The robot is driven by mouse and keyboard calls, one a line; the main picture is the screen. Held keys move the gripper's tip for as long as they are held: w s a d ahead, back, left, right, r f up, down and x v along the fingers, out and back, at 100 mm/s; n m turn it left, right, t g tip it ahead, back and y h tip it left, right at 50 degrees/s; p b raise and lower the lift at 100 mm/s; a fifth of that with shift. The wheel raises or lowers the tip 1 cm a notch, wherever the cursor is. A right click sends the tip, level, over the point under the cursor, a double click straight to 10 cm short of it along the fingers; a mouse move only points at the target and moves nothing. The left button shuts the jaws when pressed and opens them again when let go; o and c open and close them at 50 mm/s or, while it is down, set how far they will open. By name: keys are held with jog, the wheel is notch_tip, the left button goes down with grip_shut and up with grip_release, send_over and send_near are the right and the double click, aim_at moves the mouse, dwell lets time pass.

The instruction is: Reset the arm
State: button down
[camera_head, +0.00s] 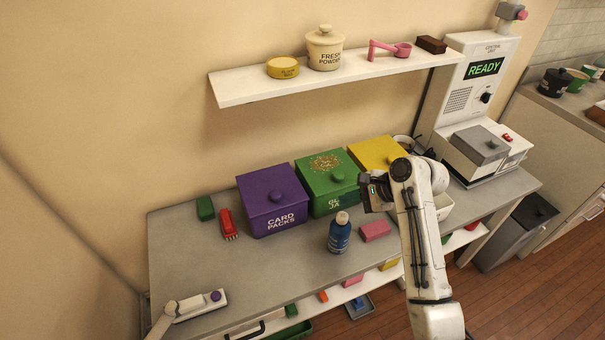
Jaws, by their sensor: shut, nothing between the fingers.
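My white arm (413,230) rises from the lower right and bends at its top over the grey counter. My gripper (369,192) is at its end, dark and small in the picture, pointing left. It is shut and empty, beside the right side of the green box (325,181) and in front of the yellow box (377,154). I cannot tell whether it touches either box.
A purple box (269,200), blue bottle (340,233), pink block (375,231) and red tool (228,224) stand on the counter (285,265). A shelf (340,75) hangs above. A white machine (470,90) reading READY stands at right.

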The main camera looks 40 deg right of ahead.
jog(key=s+a+f+n+g+h+b, duration=0.15)
jog(key=s+a+f+n+g, duration=0.25)
jog(key=s+a+f+n, duration=0.75)
jog(key=s+a+n+g+h+b, duration=0.2)
jog(key=s+n, duration=0.7)
jog(key=s, duration=0.5)
jog(key=shift+a+n+g+h, duration=0.35)
jog(key=shift+a+g, duration=0.25)
jog(key=shift+a, duration=0.25)
